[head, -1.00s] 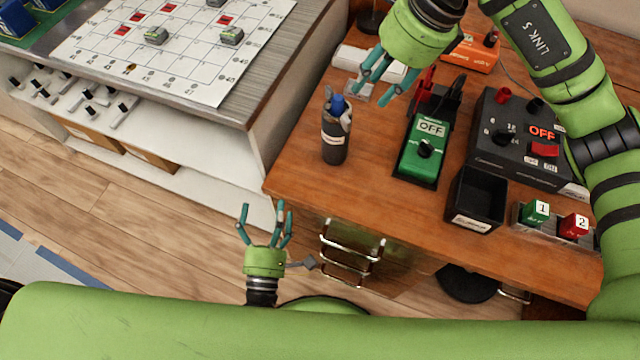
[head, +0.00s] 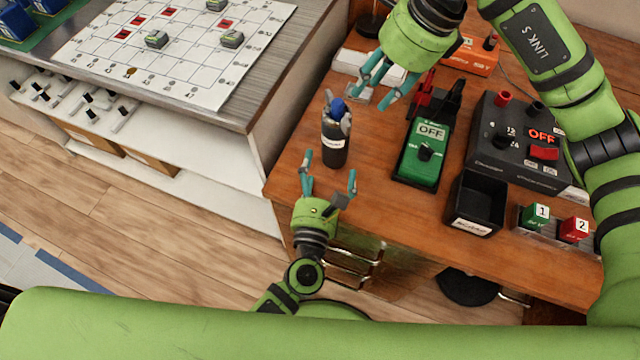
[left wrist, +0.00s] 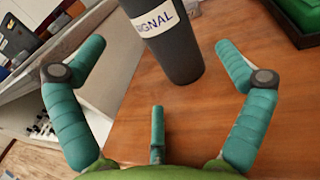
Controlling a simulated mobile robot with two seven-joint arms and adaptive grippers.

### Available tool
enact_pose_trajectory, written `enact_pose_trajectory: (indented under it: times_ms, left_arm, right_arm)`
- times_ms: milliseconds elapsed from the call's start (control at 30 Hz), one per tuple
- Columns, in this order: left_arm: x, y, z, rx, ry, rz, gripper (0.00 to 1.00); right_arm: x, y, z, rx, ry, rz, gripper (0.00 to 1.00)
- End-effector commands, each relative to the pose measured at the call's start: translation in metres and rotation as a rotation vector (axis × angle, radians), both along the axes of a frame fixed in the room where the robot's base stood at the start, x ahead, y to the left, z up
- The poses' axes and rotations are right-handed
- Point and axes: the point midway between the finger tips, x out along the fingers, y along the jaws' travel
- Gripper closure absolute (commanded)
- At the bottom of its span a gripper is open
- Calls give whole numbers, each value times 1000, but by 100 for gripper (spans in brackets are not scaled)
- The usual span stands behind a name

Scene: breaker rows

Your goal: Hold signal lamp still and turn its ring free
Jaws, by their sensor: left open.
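The signal lamp (head: 334,148) is a dark upright cylinder with a white label and a blue top, standing on the wooden bench near its left edge. Grey pieces show around its top; I cannot make out the ring clearly. In the left wrist view the lamp (left wrist: 178,50) shows only its lower body and part of its label; its top is out of frame. My left gripper (head: 329,170) is open just in front of the lamp, fingers spread towards it and apart from it. My right gripper (head: 380,98) is open and empty above the bench, behind and right of the lamp.
Right of the lamp are a green meter reading OFF (head: 422,160), a black open bin (head: 476,205), a black power unit (head: 515,150) and green and red numbered blocks (head: 535,213). A side table with a white chart (head: 190,90) stands left, across a gap.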

Motion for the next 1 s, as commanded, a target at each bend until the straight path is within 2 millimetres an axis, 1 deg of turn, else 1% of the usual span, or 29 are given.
enact_pose_trajectory:
  times_ms: [33, 200, 300, 400, 567, 833, 867, 900, 967, 1000]
  left_arm:
    - [12, -2, 2, -1, -4, 1, 0]
    - [43, -5, 1, 2, -2, 0, 0]
    - [58, -6, 1, 2, -1, 0, 0]
    - [68, -7, 0, 3, -1, 1, 0]
    - [75, -7, 0, 2, 0, 1, 0]
    - [76, -7, 0, 2, 1, 1, 0]
    - [76, -7, 0, 2, 0, 1, 12]
    - [76, -7, 0, 2, 0, 1, 28]
    - [76, -7, 0, 2, 0, 1, 52]
    - [76, -7, 0, 2, 0, 1, 68]
  right_arm:
    - [0, 0, 0, 0, 0, 0, 61]
    - [0, 0, 0, 0, 0, 0, 61]
    - [0, 0, 0, 0, 0, 0, 61]
    - [0, 0, 0, 0, 0, 0, 61]
    - [0, 0, 0, 0, 0, 0, 61]
    - [0, 0, 0, 0, 0, 0, 61]
    - [0, 0, 0, 0, 0, 0, 61]
    - [0, 0, 0, 0, 0, 0, 61]
    - [0, 0, 0, 0, 0, 0, 61]
    - [0, 0, 0, 0, 0, 0, 61]
